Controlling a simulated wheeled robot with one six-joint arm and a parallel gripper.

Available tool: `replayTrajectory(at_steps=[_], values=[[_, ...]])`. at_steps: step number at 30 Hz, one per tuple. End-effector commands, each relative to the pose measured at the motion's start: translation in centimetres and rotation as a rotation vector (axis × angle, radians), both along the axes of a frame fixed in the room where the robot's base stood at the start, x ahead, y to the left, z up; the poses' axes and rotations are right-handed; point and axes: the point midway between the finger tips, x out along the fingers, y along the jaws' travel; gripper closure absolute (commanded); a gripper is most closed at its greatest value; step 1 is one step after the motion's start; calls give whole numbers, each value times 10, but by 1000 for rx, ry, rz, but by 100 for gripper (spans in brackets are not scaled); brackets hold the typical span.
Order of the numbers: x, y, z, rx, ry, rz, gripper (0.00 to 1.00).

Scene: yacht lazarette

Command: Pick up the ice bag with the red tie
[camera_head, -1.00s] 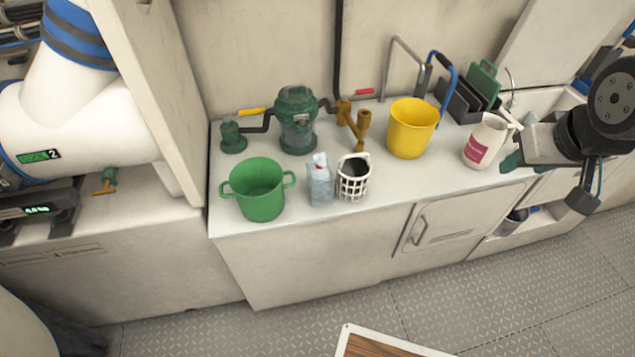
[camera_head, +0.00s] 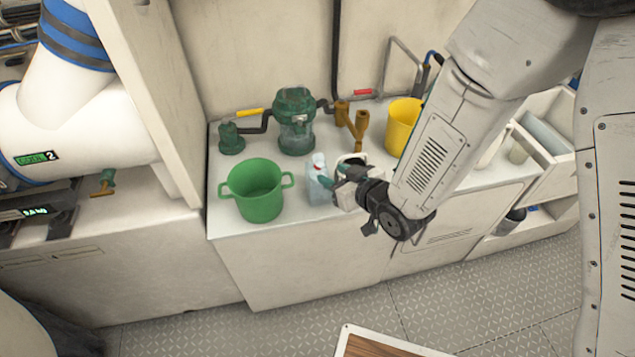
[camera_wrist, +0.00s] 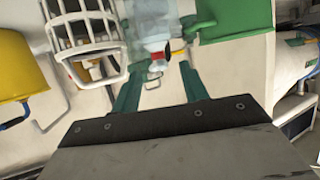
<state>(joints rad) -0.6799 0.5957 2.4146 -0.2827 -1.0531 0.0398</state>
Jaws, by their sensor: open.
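The ice bag (camera_head: 317,191) is a pale, translucent bag with a red tie at its top. It stands on the white counter between the green pot and the white basket. In the wrist view the bag (camera_wrist: 146,22) is at top centre, with its red tie near the fingertips. My gripper (camera_head: 333,179) is open, just right of the bag's top. In the wrist view its green fingers (camera_wrist: 161,68) are spread either side of the tie's line. I cannot tell whether they touch the bag.
The green two-handled pot (camera_head: 258,195) is close on the left. The white lattice basket (camera_wrist: 87,35) is close beside the bag, partly hidden by my gripper in the head view. A yellow bucket (camera_head: 401,125) and a green strainer (camera_head: 295,120) stand farther back.

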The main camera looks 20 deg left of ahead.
Motion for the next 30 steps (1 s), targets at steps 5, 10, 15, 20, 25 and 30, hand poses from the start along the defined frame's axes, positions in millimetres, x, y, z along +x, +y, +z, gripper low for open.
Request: replayTrajectory(at_steps=[5, 10, 15, 20, 25, 30], values=[[12, 15, -8, -1, 0, -1, 56], [27, 34, -19, -1, 0, -1, 56], [36, 45, -25, -2, 1, -2, 56], [37, 46, -25, -2, 1, -3, 56], [37, 46, -25, -2, 1, -3, 81], [37, 46, -25, -2, 1, -3, 100]])
